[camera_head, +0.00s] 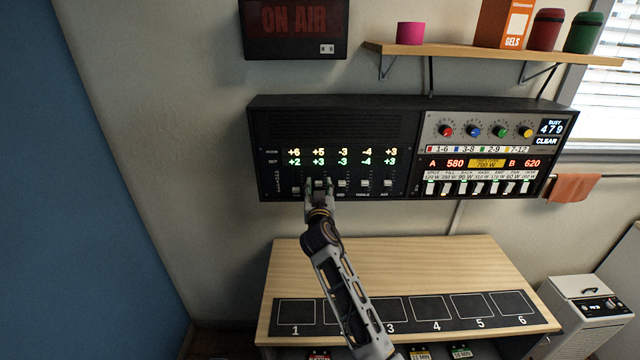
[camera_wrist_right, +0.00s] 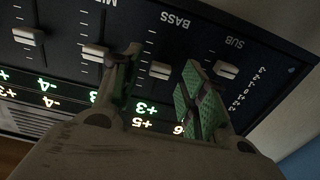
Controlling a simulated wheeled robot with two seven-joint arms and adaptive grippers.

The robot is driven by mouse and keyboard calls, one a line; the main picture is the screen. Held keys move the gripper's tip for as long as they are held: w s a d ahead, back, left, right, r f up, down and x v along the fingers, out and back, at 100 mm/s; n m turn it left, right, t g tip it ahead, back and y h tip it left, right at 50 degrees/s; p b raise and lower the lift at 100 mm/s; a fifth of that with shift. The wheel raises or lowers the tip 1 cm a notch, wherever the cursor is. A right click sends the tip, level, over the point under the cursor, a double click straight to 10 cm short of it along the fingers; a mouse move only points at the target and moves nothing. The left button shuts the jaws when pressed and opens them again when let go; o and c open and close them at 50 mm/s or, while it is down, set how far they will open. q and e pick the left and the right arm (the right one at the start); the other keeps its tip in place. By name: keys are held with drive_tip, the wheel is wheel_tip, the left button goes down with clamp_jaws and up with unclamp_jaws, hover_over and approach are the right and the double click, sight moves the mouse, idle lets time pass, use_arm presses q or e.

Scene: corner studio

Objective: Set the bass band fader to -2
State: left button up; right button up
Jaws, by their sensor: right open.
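The fader panel (camera_head: 330,130) is a black box on the wall. Its second column reads yellow +5 above green +3. In the right wrist view, which is upside down, the bass fader's pale cap (camera_wrist_right: 160,70) sits in its slot under the BASS label (camera_wrist_right: 175,20). My right gripper (camera_head: 319,184) is at the panel's lower edge, over the bass column. In the wrist view its open fingers (camera_wrist_right: 158,85) stand on either side of the bass cap, with gaps visible; contact cannot be told. In the head view the fingers largely hide this cap. My left gripper is out of view.
In the wrist view the sub cap (camera_wrist_right: 227,70) lies just beyond one finger, and the mid cap (camera_wrist_right: 95,52) close beside the other. A lighting console (camera_head: 485,155) adjoins the panel. A wooden table (camera_head: 390,265) stands below, and a shelf (camera_head: 490,52) hangs above.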

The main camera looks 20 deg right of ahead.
drive_tip(key=shift+w+d, duration=0.1)
drive_tip(key=shift+w, duration=0.25)
drive_tip(key=shift+s, duration=0.1)
clamp_jaws()
